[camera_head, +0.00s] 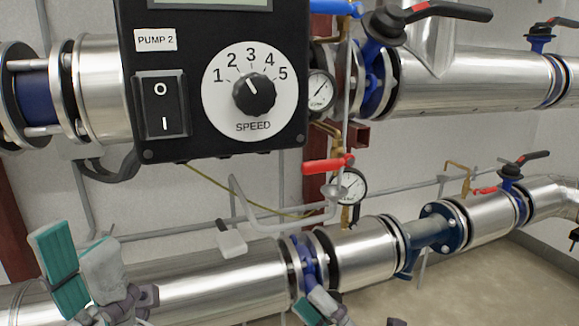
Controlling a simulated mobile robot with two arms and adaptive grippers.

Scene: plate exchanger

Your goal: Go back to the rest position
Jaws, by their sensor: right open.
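My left gripper (82,268) is at the lower left, in front of the lower steel pipe. Its teal pad and grey finger stand close side by side, and how far apart they are is unclear. I see nothing held in it. My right gripper (322,308) is at the bottom middle, in front of the lower pipe's blue flange. Only a grey and teal tip of it shows, open, with the rest cut off by the frame's bottom edge.
A black pump control box (215,100) with a speed dial (253,92) and switch (162,104) hangs above. Steel pipes (470,82) run across, with gauges (348,187), a red-handled valve (328,165) and a lower pipe (205,283). Bare floor (490,285) lies lower right.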

